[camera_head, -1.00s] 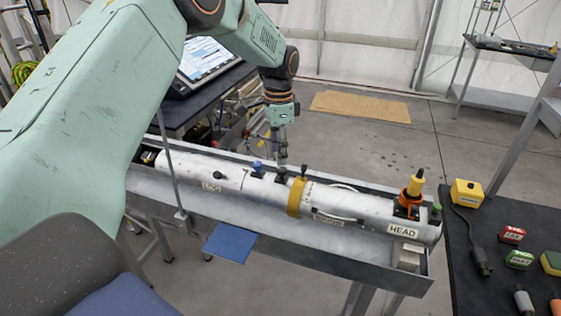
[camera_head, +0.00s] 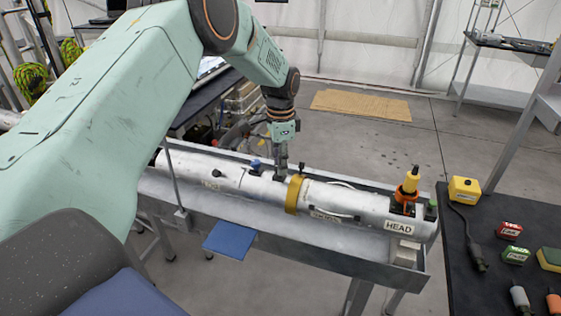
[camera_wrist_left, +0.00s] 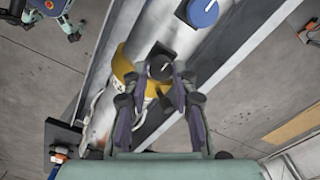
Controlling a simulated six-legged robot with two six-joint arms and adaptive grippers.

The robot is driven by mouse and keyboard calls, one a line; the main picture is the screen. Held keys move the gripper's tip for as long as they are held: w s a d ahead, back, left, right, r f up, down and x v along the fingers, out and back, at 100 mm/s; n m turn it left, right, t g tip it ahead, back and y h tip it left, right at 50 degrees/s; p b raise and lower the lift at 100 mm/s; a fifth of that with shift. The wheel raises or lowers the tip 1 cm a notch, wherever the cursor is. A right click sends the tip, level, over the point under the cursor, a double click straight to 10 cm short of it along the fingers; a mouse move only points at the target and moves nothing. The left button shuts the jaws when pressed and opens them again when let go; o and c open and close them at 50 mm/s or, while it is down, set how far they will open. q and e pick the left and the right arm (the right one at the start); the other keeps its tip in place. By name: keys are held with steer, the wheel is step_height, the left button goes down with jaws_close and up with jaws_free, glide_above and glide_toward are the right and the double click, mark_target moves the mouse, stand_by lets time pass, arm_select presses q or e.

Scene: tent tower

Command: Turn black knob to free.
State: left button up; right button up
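A silver cylinder (camera_head: 232,178) with a "HEAD" label lies in a grey metal trough. The black knob (camera_wrist_left: 160,67), with a white pointer line, sits on a dark square plate on it, between a yellow band (camera_head: 294,194) and a blue knob (camera_head: 256,165). The blue knob also shows in the left wrist view (camera_wrist_left: 202,11). My left gripper (camera_head: 281,172) points down over the black knob. In the left wrist view its fingers (camera_wrist_left: 160,92) are apart, one on each side of the knob. I cannot tell whether they touch it. My right gripper is not in view.
The trough's rim (camera_head: 340,256) runs along both sides of the cylinder. A thin upright rod (camera_head: 173,160) stands at its near side. An orange and yellow fitting (camera_head: 407,188) rises near the head end. A black table (camera_head: 470,285) with small blocks stands at right.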

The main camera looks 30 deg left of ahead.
arm_select(q)
steer(key=shift+a+f, duration=0.1)
steer(key=shift+f, duration=0.1)
steer(key=shift+c, duration=0.7)
steer(key=shift+s, duration=0.15)
jaws_close()
steer(key=shift+r, duration=0.1)
steer(key=n+p, duration=0.2)
steer(key=shift+n, duration=0.4)
steer(key=n+p, duration=0.2)
steer(key=n, duration=0.2)
steer(key=shift+n, duration=0.3)
steer(key=n+p, duration=0.1)
steer(key=n, duration=0.4)
steer(key=n+p, duration=0.1)
steer(key=n, duration=0.4)
steer(key=shift+p, duration=0.3)
steer(key=shift+n, duration=0.4)
